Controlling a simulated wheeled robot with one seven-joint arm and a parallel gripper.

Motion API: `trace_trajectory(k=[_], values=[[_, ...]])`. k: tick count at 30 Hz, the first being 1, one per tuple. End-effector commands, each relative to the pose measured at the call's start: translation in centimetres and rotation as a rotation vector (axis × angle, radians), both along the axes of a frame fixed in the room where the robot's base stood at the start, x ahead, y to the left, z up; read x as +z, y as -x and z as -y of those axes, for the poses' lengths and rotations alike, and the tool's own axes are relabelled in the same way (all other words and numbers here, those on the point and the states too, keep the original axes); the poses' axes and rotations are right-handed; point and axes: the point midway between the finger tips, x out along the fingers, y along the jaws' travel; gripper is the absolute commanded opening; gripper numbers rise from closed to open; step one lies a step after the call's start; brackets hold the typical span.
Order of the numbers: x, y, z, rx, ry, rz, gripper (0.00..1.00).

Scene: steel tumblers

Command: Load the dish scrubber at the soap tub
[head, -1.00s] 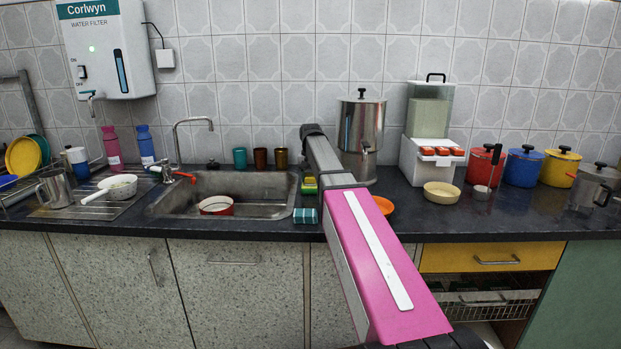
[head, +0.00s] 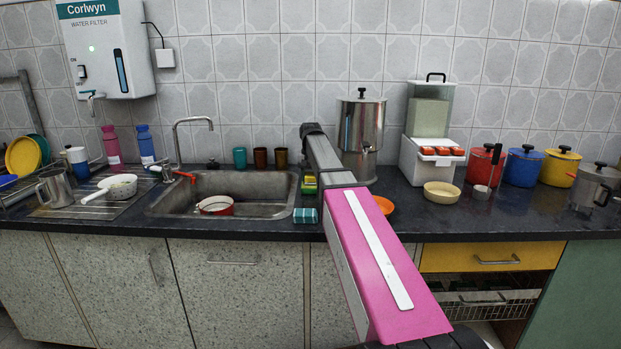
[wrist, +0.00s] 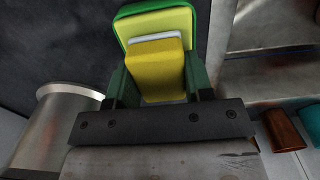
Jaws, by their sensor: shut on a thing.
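In the wrist view my gripper (wrist: 155,88) is shut on the yellow dish scrubber (wrist: 162,75), which has a pale strip at its far end. Just beyond is the green soap tub (wrist: 121,28) with a yellow inside. The scrubber's far end overlaps the tub's yellow inside in this view; I cannot tell whether they touch. In the head view a small yellow and green patch shows by the sink's right edge, beside my arm. My arm mostly hides the gripper there, so I cannot separate scrubber from tub.
The sink (head: 264,209) with a red pot (head: 215,206) lies left of my arm. A teal sponge-like block (head: 305,215) sits near the counter's front edge. A steel dispenser (head: 361,130) stands close behind; an orange plate (head: 384,205) lies right. Several tumblers (head: 261,158) line the back.

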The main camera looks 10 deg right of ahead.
Motion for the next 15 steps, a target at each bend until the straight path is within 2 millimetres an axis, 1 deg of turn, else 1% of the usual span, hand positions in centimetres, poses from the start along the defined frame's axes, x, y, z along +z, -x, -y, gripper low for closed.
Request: trace_trajectory(k=[15], values=[[3.7,-0.1,0.0,0.0,0.0,0.002,0.28]])
